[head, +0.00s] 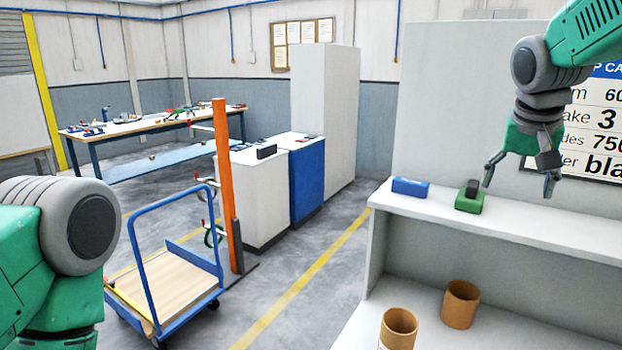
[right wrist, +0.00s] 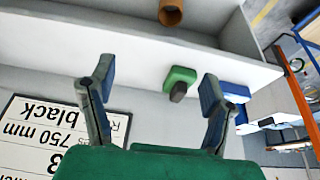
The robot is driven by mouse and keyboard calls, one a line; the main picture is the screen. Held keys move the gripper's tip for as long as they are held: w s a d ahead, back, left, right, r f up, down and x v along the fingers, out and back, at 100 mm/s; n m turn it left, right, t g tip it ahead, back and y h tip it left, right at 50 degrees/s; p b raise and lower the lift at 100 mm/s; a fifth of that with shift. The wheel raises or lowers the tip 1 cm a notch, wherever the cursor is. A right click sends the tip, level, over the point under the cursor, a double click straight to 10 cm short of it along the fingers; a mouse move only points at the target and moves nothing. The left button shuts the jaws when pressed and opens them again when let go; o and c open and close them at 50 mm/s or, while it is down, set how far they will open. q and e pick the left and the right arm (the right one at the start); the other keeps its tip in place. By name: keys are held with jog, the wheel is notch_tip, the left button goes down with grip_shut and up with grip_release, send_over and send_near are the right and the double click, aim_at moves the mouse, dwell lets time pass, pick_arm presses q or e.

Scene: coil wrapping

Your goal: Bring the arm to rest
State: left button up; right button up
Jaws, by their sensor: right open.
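My right gripper (head: 521,176) hangs at the upper right in the head view, beside and above the upper shelf (head: 500,218). Its two fingers stand apart with nothing between them; they also show in the right wrist view (right wrist: 157,88). A green object with a dark top (head: 470,198) sits on the shelf just left of the gripper, apart from it. The right wrist view shows it too (right wrist: 180,80), beyond the fingertips. A blue block (head: 410,187) lies on the shelf further left. My left arm shows at the lower left of the head view, but its gripper is out of view.
Two brown cardboard tubes (head: 398,328) (head: 460,304) stand on the lower surface. A white sign (head: 595,120) with black text is behind the right arm. A blue cart (head: 165,285), an orange post (head: 228,190) and white cabinets (head: 258,200) stand left. Grey floor lies between.

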jog(key=s+a+f+n+g+y, duration=0.1)
jog(key=s+f, duration=0.3)
jog(key=f, duration=0.7)
jog(key=s+a+f+n, duration=0.1)
jog(key=s+f, duration=0.3)
jog(key=f, duration=0.8)
jog(key=s+a+f+n+g+y, duration=0.15)
jog(key=s+f, duration=0.25)
jog(key=f, duration=0.7)
jog(key=s+a+f+n, duration=0.1)
jog(key=s+f, duration=0.3)
jog(key=s, duration=0.5)
jog(key=s+a+f+n+g, duration=0.1)
jog(key=s+f, duration=0.3)
jog(key=s, duration=0.6)
jog(key=s+f+n, duration=0.1)
jog(key=s+f, duration=0.4)
jog(key=s, duration=0.4)
pick_arm(q)
notch_tip(320, 180, down, 16)
jog(key=b, duration=1.6)
jog(key=shift+s, duration=0.15)
pick_arm(e)
jog(key=w+a+f, duration=0.1)
jog(key=w+f, duration=0.2)
jog(key=f, duration=1.2)
jog(key=shift+w+a, duration=0.15)
jog(key=shift+a, duration=0.05)
